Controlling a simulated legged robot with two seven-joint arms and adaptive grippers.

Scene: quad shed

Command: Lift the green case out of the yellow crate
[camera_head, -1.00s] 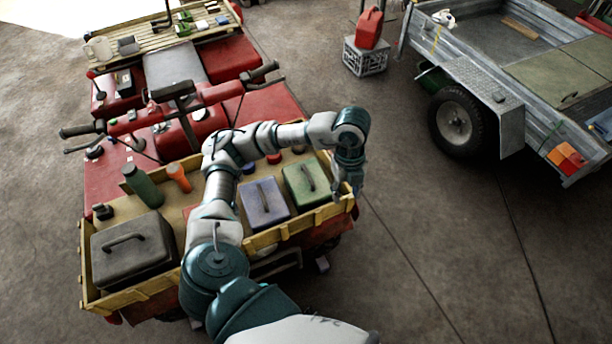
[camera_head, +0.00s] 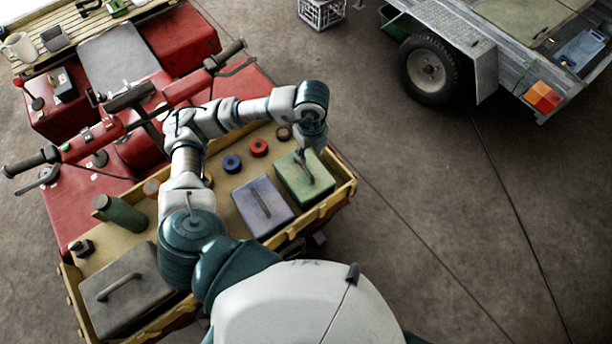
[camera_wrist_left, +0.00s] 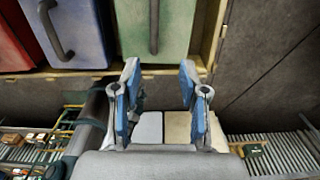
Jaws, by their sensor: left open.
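The green case (camera_head: 289,184) stands at the right end of the yellow crate (camera_head: 341,195), beside a blue-purple case (camera_head: 250,214). In the head view my left gripper (camera_head: 305,166) hangs down over the green case, close to its top handle. In the left wrist view the two fingers (camera_wrist_left: 159,78) are spread apart with nothing between them. The green case (camera_wrist_left: 182,32) and its dark handle (camera_wrist_left: 154,24) lie beyond the fingertips there. The head view does not show clearly whether the fingers touch the handle. My right gripper is in neither current view.
A grey case (camera_head: 140,278) and a green bottle (camera_head: 124,214) stand at the crate's left end. Round blue (camera_head: 232,164) and red (camera_head: 259,148) items lie behind the blue-purple case. The floor right of the crate is clear up to the trailer (camera_head: 480,65).

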